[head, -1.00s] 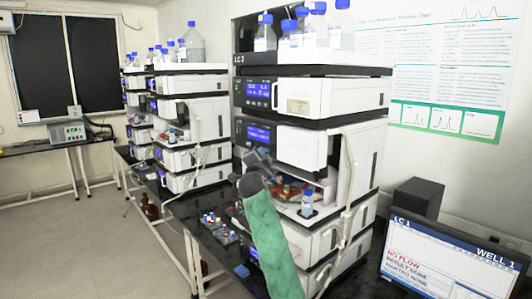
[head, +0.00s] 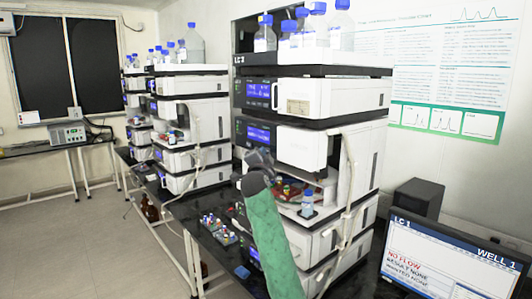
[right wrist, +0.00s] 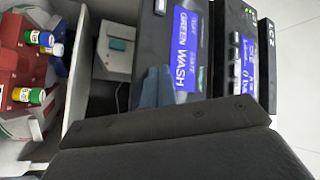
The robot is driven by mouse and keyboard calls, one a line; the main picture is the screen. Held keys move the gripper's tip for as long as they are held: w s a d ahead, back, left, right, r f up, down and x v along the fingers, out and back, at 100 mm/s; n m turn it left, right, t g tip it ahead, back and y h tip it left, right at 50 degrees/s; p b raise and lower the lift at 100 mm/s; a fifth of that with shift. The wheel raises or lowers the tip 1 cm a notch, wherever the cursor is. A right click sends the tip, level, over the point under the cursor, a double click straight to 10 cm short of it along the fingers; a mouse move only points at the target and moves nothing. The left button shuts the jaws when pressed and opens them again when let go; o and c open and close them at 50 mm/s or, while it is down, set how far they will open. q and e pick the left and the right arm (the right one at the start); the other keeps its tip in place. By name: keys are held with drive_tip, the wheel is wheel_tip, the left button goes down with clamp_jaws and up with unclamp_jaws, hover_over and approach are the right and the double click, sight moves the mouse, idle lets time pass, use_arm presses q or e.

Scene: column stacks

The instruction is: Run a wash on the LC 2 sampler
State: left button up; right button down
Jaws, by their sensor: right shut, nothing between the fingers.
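The near stack bears a label (head: 240,58) that reads as LC 2 in the right wrist view (right wrist: 268,38). Its sampler has a lit blue display (head: 258,134). In the right wrist view a blue display (right wrist: 184,45) reads GREEN WASH, turned sideways. The sampler's open bay holds a red tray (right wrist: 12,62) with vials capped in green, yellow and blue. My right gripper (head: 260,157) is shut and empty, in front of the stack just below the display. Whether it touches the panel I cannot tell. Its dark body fills the bottom of the wrist view. My left gripper is out of view.
A blue-capped bottle (head: 307,204) stands at the bay's front. A vial rack (head: 217,229) and a blue block (head: 242,271) lie on the dark bench. A monitor (head: 452,262) marked LC 1 shows NO FLOW. More stacks (head: 190,120) stand further back. The floor at left is clear.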

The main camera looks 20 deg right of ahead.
drive_tip(key=shift+a, duration=0.1)
idle(0.4)
drive_tip(key=shift+s+a+b, duration=0.3)
drive_tip(key=shift+a+b, duration=0.3)
drive_tip(key=a, duration=0.1)
drive_tip(key=s+a+b, duration=0.1)
drive_tip(key=a, duration=0.1)
drive_tip(key=a+b, duration=0.1)
drive_tip(key=shift+s+a, duration=0.35)
idle(0.7)
